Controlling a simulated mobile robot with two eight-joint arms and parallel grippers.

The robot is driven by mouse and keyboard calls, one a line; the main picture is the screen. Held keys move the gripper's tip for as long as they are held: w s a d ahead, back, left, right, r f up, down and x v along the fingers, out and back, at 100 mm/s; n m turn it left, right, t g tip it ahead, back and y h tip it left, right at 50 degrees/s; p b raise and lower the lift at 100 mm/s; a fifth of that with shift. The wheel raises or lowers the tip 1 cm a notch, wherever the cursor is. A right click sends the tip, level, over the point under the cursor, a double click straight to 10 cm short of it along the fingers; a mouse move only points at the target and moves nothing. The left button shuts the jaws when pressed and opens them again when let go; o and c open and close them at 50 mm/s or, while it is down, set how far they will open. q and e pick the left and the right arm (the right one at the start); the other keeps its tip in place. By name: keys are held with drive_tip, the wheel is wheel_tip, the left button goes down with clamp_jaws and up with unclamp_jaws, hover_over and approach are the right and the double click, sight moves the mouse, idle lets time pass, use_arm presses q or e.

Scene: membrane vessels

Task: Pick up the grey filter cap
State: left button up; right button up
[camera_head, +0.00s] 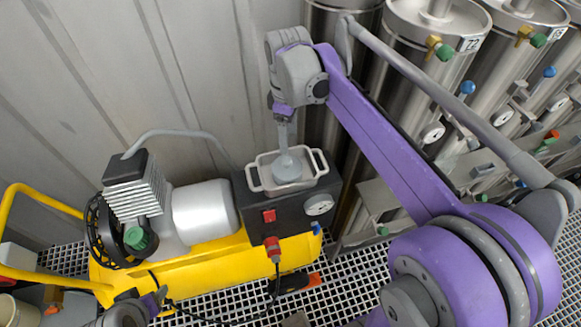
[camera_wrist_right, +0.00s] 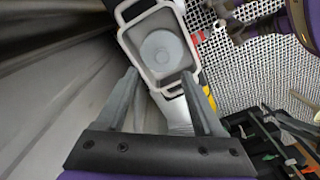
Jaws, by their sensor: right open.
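The grey filter cap (camera_head: 288,169) looks like a round grey disc with a raised middle. It lies in a pale, two-handled tray (camera_head: 254,177) on the dark box of the yellow machine. In the right wrist view the cap (camera_wrist_right: 160,50) sits inside the tray (camera_wrist_right: 127,40), just beyond my fingertips. My right gripper (camera_wrist_right: 159,74) is open and empty, its fingers apart on either side of the tray's near end.
The yellow compressor (camera_head: 200,262), with a silver tank (camera_head: 203,210) and grey hose (camera_head: 180,134), stands left of the tray. A corrugated wall (camera_head: 120,70) rises behind. Steel vessels (camera_head: 400,75) stand to the right. White grating (camera_head: 345,275) covers the floor.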

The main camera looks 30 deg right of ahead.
sight(288, 161)
drive_tip(key=f, duration=0.9)
drive_tip(key=shift+s+a+f, duration=0.1)
drive_tip(key=shift+a+f, duration=0.1)
drive_tip(key=shift+c, duration=0.2)
clamp_jaws()
